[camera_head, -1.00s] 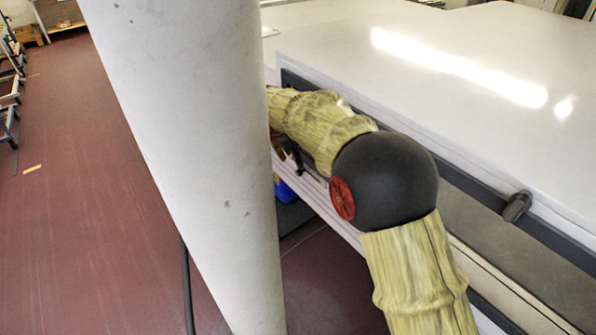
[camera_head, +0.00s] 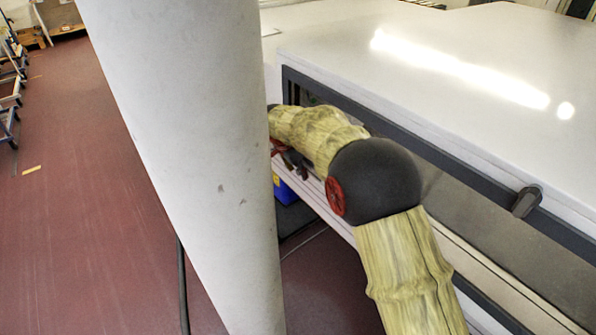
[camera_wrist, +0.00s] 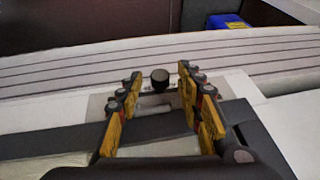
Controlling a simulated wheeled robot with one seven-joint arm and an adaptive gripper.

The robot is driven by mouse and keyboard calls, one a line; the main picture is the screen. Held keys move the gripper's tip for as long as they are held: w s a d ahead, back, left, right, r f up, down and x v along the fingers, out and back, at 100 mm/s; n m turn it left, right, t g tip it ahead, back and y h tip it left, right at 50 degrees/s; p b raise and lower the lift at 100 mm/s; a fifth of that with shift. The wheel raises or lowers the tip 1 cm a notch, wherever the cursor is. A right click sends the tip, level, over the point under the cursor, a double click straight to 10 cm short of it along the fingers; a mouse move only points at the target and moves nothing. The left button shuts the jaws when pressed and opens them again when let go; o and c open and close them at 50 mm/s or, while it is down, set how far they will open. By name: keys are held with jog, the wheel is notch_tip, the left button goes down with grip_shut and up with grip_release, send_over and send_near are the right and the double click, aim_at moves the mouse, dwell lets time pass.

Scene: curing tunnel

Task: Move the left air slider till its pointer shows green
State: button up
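In the wrist view a round black knob (camera_wrist: 160,79) stands on a small pale plate (camera_wrist: 97,105) at the machine's edge; I take it to be the slider's handle. My gripper (camera_wrist: 158,76) is open, with one yellow-and-black finger on each side of the knob. The knob is between or just beyond the fingertips, with gaps on both sides, and no touch shows. Pointer and colour marks cannot be made out. In the head view my gripper (camera_head: 292,160) is small and partly hidden, and the knob does not show.
The white machine top (camera_head: 420,60) fills the right, with a dark rail and a dark handle (camera_head: 526,201) along its side. Below the gripper is a blue box (camera_head: 285,189), also in the wrist view (camera_wrist: 228,21). Red floor (camera_head: 70,200) lies open at left.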

grip_shut()
dwell(0.5)
dwell(0.4)
